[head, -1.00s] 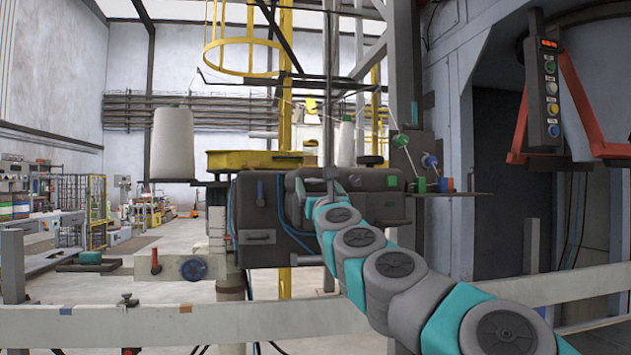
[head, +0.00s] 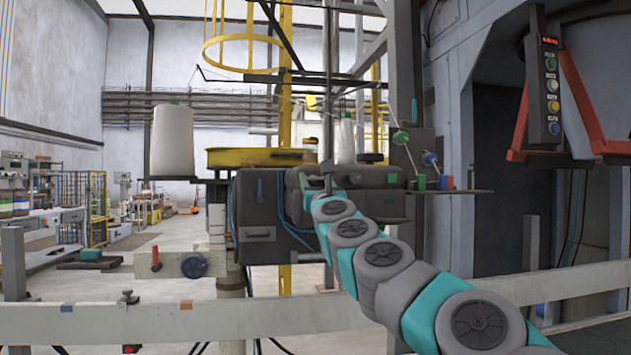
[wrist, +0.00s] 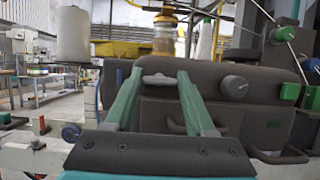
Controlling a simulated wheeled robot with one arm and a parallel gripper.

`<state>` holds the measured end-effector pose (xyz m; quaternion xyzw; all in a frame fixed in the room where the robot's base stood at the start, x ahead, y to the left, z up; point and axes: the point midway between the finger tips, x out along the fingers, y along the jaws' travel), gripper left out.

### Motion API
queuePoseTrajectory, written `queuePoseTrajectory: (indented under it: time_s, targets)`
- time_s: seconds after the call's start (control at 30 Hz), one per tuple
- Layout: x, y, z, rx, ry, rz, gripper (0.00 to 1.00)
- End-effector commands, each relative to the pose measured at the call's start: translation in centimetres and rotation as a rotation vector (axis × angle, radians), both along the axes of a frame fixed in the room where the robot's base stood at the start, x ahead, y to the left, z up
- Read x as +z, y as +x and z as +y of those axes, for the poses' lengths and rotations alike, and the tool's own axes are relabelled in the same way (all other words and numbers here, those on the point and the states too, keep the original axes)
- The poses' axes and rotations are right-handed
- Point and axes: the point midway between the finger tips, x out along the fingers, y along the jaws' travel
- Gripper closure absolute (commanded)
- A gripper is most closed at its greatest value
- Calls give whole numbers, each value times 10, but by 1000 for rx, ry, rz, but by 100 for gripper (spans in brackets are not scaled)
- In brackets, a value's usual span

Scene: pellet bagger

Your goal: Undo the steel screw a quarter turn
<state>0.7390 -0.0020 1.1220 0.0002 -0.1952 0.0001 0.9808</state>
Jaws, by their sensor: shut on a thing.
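The steel screw (wrist: 158,79) shows in the wrist view as a short grey piece between my fingertips, in front of the dark machine body (wrist: 215,110). My gripper (wrist: 159,76) has two teal fingers that slant inward towards it, and it is shut on the screw. In the head view my arm reaches in from the lower right. Its end (head: 326,172) is against the front of the dark machine, and the screw cannot be made out there. How far the screw is turned cannot be told.
A white rail (head: 100,325) crosses low in front. A control box (head: 545,85) hangs at upper right.

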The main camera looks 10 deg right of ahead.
Motion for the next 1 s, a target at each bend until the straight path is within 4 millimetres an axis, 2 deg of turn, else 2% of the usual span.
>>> queuePoseTrajectory:
  time_s: [0.07,0.4,0.73,1.0]
  targets:
    - [0,0,0,0,0,0,62]
    - [0,0,0,0,0,0,100]
    - [-1,0,0,0,-47,1,100]
    - [-1,0,-2,-1,-217,0,100]
